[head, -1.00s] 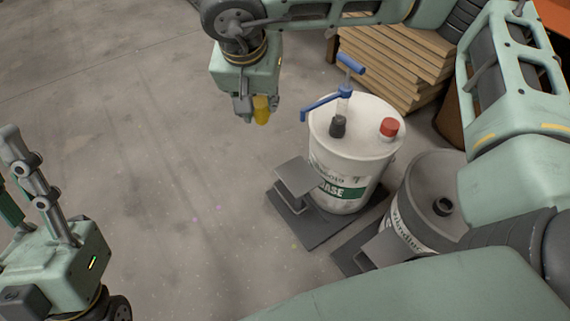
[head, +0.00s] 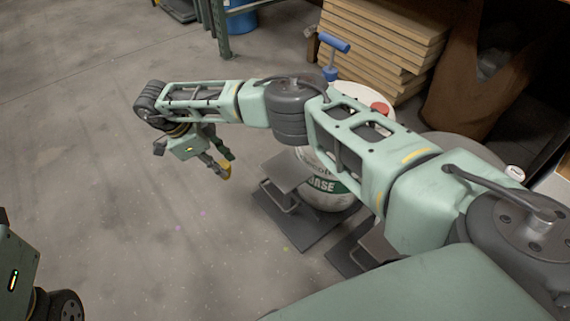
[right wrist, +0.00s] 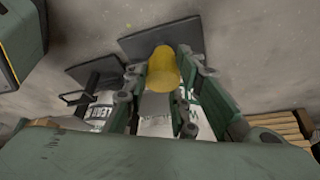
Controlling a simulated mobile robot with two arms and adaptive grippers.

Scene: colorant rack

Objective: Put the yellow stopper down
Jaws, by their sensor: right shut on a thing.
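The yellow stopper (head: 225,171) is between the fingers of my right gripper (head: 221,163), at the left of the grey stand in the head view. In the right wrist view the stopper (right wrist: 163,70) sits at the tips of my right gripper (right wrist: 163,75), which is shut on it. It is held in the air, with a white bucket and dark plates beyond it. Only part of my left wrist (head: 15,265) shows at the lower left edge; its fingers cannot be made out.
A grey stand with a small raised plate (head: 285,171) stands on a dark base (head: 300,232) before the white bucket (head: 330,195). My right arm hides much of the bucket. Stacked boards (head: 385,40) stand behind. The left floor is clear.

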